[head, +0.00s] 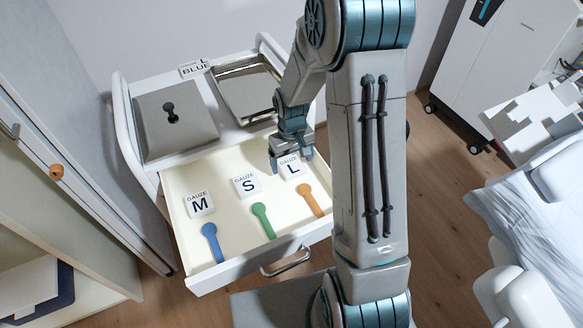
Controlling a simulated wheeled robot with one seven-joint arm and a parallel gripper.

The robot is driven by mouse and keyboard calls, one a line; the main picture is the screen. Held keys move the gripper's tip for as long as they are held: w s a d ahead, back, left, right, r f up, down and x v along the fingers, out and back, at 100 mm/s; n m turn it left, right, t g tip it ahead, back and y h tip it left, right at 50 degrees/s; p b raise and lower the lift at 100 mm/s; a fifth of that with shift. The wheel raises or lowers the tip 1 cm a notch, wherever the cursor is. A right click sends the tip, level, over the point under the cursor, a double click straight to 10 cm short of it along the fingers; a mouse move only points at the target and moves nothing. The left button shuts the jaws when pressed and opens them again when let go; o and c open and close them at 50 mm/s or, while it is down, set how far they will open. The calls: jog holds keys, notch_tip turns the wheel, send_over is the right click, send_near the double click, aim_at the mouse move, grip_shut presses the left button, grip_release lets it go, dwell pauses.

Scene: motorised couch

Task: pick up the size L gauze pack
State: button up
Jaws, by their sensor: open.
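The size L gauze pack (291,169) is a small white block marked "GAUZE L". It lies at the right end of a row in the open drawer (233,272). My gripper (292,163) is open, its fingers pointing down around or just above the L pack. I cannot tell whether the fingers touch it, as they hide part of its upper edge. The S gauze pack (246,187) lies in the middle of the row and the M gauze pack (199,206) at the left.
Blue (212,242), green (263,220) and orange (311,201) spoon-shaped items lie in front of the packs. A lidded box (172,128) and a metal tray (247,96) are on the cart top. A white couch (545,215) is at right.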

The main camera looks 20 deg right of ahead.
jog(key=shift+f, duration=0.55)
jog(key=c, duration=1)
jog(key=shift+c, duration=0.2)
